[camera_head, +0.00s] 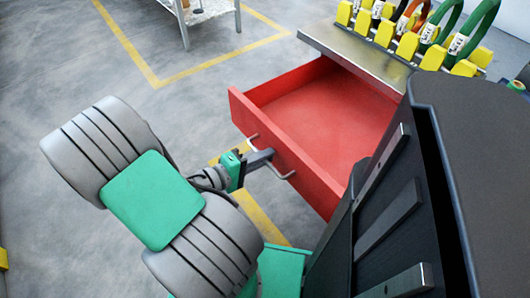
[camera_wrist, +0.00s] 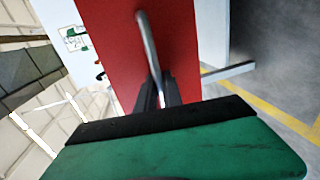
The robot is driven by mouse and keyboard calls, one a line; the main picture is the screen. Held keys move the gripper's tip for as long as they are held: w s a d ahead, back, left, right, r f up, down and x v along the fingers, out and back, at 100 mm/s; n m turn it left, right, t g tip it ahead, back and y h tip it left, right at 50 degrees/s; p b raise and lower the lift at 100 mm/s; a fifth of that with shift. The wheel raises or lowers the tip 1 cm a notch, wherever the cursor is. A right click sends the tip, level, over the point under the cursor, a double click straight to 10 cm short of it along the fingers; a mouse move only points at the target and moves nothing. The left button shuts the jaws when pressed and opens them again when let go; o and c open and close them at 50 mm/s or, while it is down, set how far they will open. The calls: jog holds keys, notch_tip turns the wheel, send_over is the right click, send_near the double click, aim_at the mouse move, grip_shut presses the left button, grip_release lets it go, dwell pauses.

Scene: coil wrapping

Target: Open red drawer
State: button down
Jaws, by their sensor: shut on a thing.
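The red drawer (camera_head: 318,125) is pulled out from under the metal-topped cabinet (camera_head: 355,52) in the head view. Its inside shows and looks empty. A metal bar handle (camera_head: 284,174) runs across its front face. My gripper (camera_head: 270,160) is at the front of the drawer, shut on the handle. In the wrist view the red drawer front (camera_wrist: 178,50) fills the upper middle. The handle (camera_wrist: 149,50) runs down between my dark gripper fingers (camera_wrist: 158,98).
Yellow holders with green and orange coils (camera_head: 410,35) stand on the cabinet top. A metal table (camera_head: 205,12) stands at the back left. Grey floor with yellow lines (camera_head: 135,55) is clear left of the drawer.

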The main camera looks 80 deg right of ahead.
jog(key=shift+r, duration=0.15)
jog(key=c, duration=1.8)
grip_release()
jog(key=shift+p+v, duration=0.85)
jog(key=shift+v, duration=3.05)
